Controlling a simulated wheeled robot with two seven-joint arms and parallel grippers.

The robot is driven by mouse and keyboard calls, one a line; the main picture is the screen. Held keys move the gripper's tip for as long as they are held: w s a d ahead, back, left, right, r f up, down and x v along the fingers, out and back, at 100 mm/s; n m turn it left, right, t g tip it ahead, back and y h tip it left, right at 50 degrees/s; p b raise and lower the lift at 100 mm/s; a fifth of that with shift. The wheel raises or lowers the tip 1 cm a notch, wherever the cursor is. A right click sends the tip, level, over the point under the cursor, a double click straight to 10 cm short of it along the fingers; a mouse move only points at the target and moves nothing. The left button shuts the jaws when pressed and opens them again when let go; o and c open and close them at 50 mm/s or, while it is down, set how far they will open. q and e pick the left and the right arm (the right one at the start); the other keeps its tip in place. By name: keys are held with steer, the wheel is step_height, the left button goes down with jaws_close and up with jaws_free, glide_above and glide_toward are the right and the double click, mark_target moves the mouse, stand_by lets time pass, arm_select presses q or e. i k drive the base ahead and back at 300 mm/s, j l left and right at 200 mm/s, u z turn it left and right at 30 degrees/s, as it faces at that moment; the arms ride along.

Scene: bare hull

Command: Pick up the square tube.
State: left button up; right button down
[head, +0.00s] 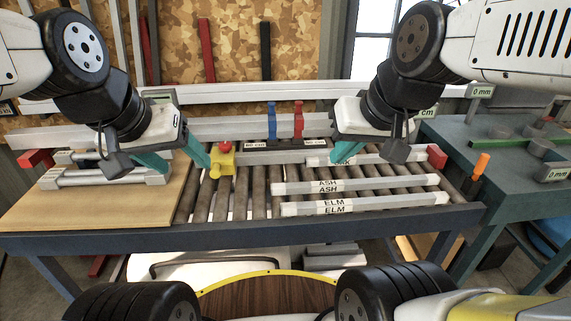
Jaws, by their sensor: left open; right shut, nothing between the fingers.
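Several pale square tubes lie across the roller table (465,213). The nearest tube is labelled ELM (400,203) and the one behind it ASH (400,184). A third tube (400,158) lies further back, with its label partly hidden by my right gripper. Which one the task means, I cannot tell. My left gripper (178,162) is open and empty, its teal fingers spread above the rollers and the wooden board, left of the tubes. My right gripper (344,152) is shut and empty, its teal fingers over the third tube; whether they touch it is unclear.
A yellow block with a red knob (221,162) stands near my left gripper. Blue (271,122) and red (298,121) clamps stand at the back rail. Metal bars (95,180) lie on the wooden board (110,207). An orange-handled tool (481,165) stands at the right end.

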mark_target(309, 162)
steer(key=i+l+u, duration=0.2)
steer(key=l, duration=0.5)
steer(key=l+u, duration=0.15)
steer(key=l, duration=0.55)
steer(key=i+l+u, duration=0.2)
steer(key=l, duration=0.55)
steer(key=k+j, duration=0.05)
steer(key=k, duration=0.05)
